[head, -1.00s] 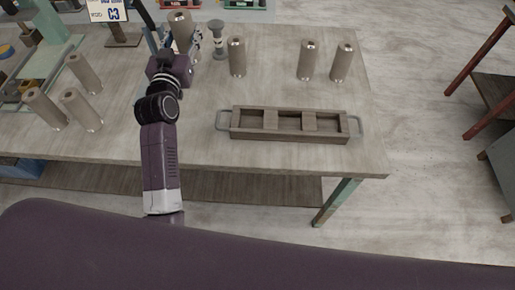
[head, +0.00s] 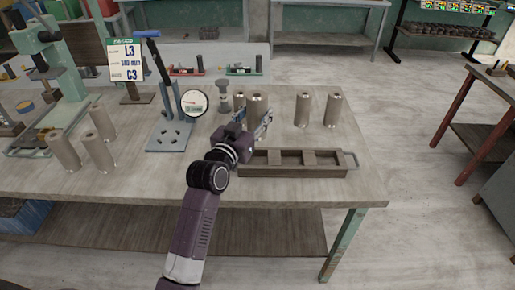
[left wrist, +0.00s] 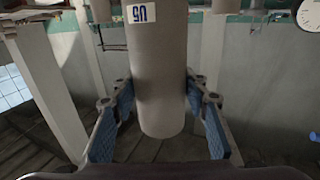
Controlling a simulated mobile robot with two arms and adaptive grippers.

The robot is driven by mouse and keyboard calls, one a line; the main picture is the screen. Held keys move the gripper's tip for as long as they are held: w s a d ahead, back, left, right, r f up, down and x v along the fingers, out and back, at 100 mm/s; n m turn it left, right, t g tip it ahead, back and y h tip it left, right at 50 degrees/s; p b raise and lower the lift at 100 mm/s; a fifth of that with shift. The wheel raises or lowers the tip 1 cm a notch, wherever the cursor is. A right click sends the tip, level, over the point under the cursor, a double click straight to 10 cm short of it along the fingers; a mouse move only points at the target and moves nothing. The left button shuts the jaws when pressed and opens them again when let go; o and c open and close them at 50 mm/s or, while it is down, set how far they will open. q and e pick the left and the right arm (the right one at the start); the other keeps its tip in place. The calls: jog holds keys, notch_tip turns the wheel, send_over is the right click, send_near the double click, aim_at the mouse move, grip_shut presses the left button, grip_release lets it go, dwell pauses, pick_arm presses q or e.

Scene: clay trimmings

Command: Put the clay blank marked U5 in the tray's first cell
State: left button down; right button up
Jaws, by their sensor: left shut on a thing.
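My left gripper (head: 264,130) is shut on a grey-brown cylindrical clay blank (head: 257,108), held upright. In the left wrist view the blank (left wrist: 158,75) carries a white label reading U5 and sits between the blue finger pads (left wrist: 160,115). The brown wooden tray (head: 300,172) lies on the table, with three cells side by side and a metal handle at its right end. The gripper and blank appear at the tray's left end, towards its back; their exact height above it is unclear. My arm hides the tray's left handle. My right gripper is out of view.
Blanks stand behind the tray, at left (head: 239,99) and right (head: 303,109), (head: 333,109). Several more (head: 64,150) stand at the table's left. A grey post (head: 222,97), a round dial (head: 194,103), a blue-handled press (head: 168,136) and a sign reading L3 (head: 128,60) stand nearby.

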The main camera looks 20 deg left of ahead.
pick_arm(q)
notch_tip(320, 180, down, 7)
jog(key=shift+f, duration=0.15)
jog(key=shift+f+b, duration=0.3)
jog(key=shift+f, duration=1.95)
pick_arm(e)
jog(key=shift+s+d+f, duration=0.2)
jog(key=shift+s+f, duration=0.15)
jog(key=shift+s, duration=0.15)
pick_arm(q)
jog(key=shift+s, duration=0.1)
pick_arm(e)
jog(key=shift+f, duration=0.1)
pick_arm(q)
jog(key=c, duration=1.1)
grip_release()
jog(key=shift+f, duration=0.2)
jog(key=shift+c, duration=0.2)
